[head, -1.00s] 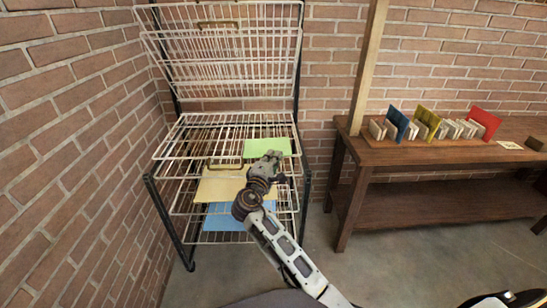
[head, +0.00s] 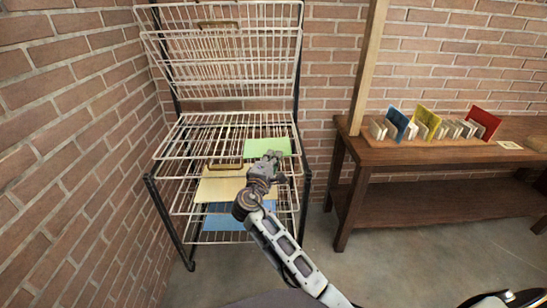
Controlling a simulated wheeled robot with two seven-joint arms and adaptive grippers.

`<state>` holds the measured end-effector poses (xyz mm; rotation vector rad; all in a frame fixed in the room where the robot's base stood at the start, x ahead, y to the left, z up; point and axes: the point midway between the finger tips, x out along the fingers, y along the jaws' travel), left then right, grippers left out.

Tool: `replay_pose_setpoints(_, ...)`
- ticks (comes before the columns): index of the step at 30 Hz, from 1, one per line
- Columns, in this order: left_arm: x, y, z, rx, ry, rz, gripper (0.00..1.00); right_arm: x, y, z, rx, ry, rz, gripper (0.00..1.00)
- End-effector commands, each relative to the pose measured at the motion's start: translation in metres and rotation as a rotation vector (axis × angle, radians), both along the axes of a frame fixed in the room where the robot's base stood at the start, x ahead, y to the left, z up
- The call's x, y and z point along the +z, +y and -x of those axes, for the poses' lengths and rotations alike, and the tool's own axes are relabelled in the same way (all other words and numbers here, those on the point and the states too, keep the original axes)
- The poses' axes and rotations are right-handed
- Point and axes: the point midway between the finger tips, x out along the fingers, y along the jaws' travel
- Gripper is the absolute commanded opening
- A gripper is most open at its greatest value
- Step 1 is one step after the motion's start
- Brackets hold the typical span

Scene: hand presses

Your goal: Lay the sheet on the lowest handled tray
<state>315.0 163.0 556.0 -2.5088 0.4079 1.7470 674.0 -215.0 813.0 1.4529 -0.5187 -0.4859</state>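A wire drying rack stands in the brick corner. A green sheet (head: 266,146) lies flat at the right of the upper lowered wire tray (head: 185,137). A cream sheet (head: 218,191) and a blue sheet (head: 226,220) lie on lower levels, partly behind my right arm. A brass handle (head: 222,166) shows at the rack's middle, and another (head: 218,25) on the raised trays. My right gripper (head: 268,159) is at the green sheet's near edge. Its fingers are too small and dark to show whether they are open or touch the sheet. My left gripper is out of view.
Raised wire trays (head: 225,75) lean back against the wall. A wooden table (head: 440,152) at the right holds a rack of coloured cards (head: 425,124) and small pieces. A wooden post (head: 367,70) stands beside it. Floor between rack and table is clear.

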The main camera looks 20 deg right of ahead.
Motion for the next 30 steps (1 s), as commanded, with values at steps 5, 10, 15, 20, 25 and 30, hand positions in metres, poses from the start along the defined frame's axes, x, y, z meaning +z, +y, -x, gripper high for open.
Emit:
replay_pose_setpoints(5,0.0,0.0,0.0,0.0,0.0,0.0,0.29,-0.0168,-0.0007,0.001,-0.003,0.03,-0.003,0.0)
replay_pose_setpoints(10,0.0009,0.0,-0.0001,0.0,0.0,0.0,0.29,-0.0172,-0.0007,0.0011,-0.003,0.03,-0.003,0.0)
replay_pose_setpoints(15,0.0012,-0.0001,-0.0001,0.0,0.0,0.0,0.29,-0.0176,-0.0007,0.0011,-0.003,0.03,-0.004,0.0)
replay_pose_setpoints(20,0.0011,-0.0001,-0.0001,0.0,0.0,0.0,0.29,-0.0176,-0.0007,0.0011,-0.003,0.03,-0.004,0.0)
replay_pose_setpoints(25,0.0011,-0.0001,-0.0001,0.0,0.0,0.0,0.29,-0.0176,-0.0008,0.001,-0.003,0.03,-0.004,0.2)
replay_pose_setpoints(30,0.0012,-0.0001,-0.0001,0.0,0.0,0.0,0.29,-0.0173,-0.0004,0.001,-0.002,0.029,-0.003,0.3)
